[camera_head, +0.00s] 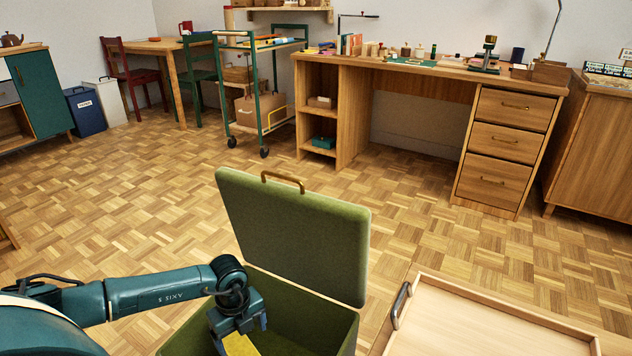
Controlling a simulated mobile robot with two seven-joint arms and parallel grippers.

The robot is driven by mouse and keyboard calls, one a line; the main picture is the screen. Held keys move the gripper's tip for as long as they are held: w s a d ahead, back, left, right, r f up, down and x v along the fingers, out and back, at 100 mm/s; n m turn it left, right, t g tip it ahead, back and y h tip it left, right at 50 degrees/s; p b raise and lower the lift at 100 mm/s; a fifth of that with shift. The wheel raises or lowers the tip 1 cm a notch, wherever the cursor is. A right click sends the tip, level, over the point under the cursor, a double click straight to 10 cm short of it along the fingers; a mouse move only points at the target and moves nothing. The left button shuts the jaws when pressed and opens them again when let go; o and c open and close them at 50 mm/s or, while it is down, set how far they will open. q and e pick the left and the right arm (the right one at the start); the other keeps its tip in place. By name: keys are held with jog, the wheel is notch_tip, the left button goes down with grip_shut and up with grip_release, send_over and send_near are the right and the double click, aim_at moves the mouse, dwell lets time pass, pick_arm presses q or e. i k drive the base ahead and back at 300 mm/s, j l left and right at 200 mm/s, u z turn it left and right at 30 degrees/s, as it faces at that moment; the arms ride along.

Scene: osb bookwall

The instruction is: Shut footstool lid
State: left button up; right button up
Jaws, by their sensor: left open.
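The green footstool (345,333) stands in front of me at the bottom of the head view. Its padded green lid (292,237) is raised, standing nearly upright at the far side of the box, with a brass handle (283,181) on its upper edge. My left gripper (240,335) is open, inside or just above the footstool's opening, below and left of the lid and apart from it. A yellow thing (240,345) shows at its fingers, partly hidden; I cannot tell whether it touches them. My right gripper is out of view.
A pale wooden tray-like surface (460,335) with a dark handle (401,304) is close to the footstool's right. Parquet floor is free behind the lid. A wooden desk (350,115) and a green trolley (262,130) stand farther back.

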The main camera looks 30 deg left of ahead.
aim_at(319, 243)
jog(key=k, duration=1)
